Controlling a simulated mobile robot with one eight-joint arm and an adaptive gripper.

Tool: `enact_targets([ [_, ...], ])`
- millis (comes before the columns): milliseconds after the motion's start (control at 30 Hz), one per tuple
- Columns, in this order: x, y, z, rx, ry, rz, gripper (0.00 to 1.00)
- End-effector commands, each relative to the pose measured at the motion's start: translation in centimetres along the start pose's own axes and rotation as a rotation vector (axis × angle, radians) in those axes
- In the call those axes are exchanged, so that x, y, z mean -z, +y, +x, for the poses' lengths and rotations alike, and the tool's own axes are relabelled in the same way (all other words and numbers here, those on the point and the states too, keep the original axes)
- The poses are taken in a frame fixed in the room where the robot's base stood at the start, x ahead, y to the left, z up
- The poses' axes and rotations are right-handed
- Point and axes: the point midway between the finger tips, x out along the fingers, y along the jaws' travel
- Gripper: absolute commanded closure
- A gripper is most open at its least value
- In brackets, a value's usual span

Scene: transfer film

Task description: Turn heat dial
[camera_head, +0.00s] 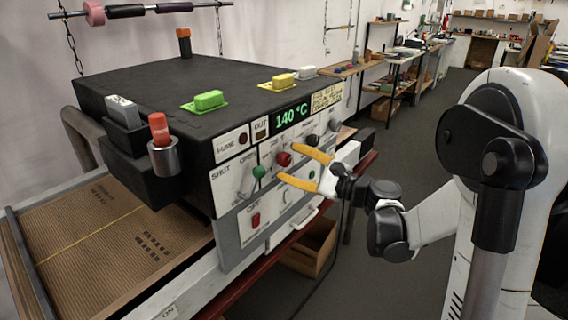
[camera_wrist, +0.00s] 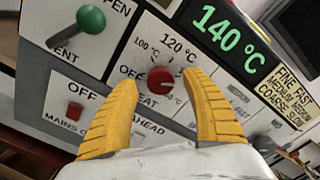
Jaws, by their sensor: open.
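The heat dial (camera_wrist: 160,80) is a red round knob on the grey front panel, with 100 °C, 120 °C and OFF marked around it in the wrist view. It also shows in the head view (camera_head: 284,159). My gripper (camera_wrist: 164,82) has two yellow fingers, spread apart, one on each side of the dial. I cannot tell whether a finger touches it. In the head view my gripper (camera_head: 318,170) reaches the panel from the right. The green display (camera_head: 292,116) above reads 140 °C. My fingers hide part of the markings.
A green-knobbed lever (camera_head: 259,172) sits left of the dial, and a red mains switch (camera_head: 255,220) below it. Dark knobs (camera_head: 312,139) lie to the right. A metal handle (camera_head: 305,216) juts out lower down. The floor (camera_head: 405,145) behind is clear.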

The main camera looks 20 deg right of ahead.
Motion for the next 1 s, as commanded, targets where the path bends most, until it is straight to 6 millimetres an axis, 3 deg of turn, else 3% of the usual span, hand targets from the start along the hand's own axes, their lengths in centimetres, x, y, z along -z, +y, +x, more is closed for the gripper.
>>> enact_targets([
  [200, 0.0, 0.1, 2.2, -0.001, -0.001, -0.001, 0.44],
  [500, 0.0, 0.0, 2.4, -0.001, 0.000, -0.001, 0.45],
  [667, 0.0, 0.0, 2.4, -0.001, 0.000, -0.001, 0.94],
  [1000, 0.0, 0.0, 2.4, -0.001, 0.000, -0.013, 0.97],
])
